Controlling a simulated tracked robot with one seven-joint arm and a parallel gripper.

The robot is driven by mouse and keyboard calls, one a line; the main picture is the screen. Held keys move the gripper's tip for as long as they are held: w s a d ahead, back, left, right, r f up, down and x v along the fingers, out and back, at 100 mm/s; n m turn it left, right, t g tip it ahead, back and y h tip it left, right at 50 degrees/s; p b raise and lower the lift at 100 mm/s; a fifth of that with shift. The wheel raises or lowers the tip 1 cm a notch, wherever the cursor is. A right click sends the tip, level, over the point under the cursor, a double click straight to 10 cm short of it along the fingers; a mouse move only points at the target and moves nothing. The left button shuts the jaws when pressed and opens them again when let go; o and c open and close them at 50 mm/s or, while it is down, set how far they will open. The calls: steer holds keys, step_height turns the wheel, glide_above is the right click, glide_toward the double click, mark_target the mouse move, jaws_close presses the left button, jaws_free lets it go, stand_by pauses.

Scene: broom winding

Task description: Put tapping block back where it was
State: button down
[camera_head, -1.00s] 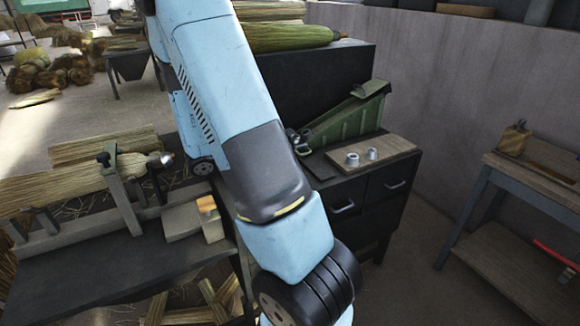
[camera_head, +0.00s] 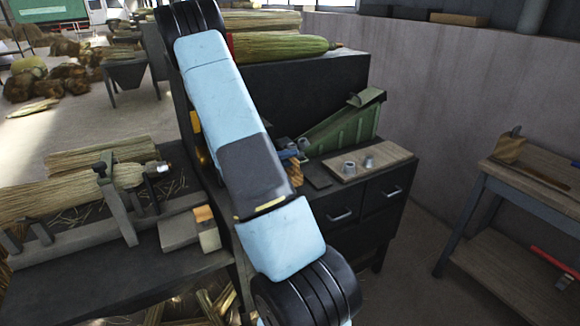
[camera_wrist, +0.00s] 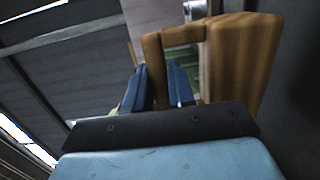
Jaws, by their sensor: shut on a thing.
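The tapping block (camera_wrist: 240,62) is a brown wooden piece with a handle-like bar, close to my gripper in the wrist view. My gripper (camera_wrist: 160,78) has blue fingers and is shut on it; the exact contact is partly hidden. In the head view, my gripper (camera_head: 290,154) shows just right of my arm, above the dark cabinet. A small striped wooden part of the block (camera_head: 294,171) shows below it. My arm hides the rest.
A dark cabinet (camera_head: 342,195) carries a green sloped tray (camera_head: 345,130) and a wooden board (camera_head: 388,160) with two metal cups. A broom (camera_head: 130,176) lies clamped at left beside a pale block (camera_head: 180,230). A workbench (camera_head: 545,190) stands at right.

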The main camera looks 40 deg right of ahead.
mark_target(289, 169)
steer(key=shift+d+f, duration=0.1)
steer(key=shift+f, duration=1.45)
steer(key=c, duration=1)
jaws_free()
steer(key=shift+f, duration=0.1)
steer(key=shift+o, duration=0.2)
steer(key=v, duration=1.2)
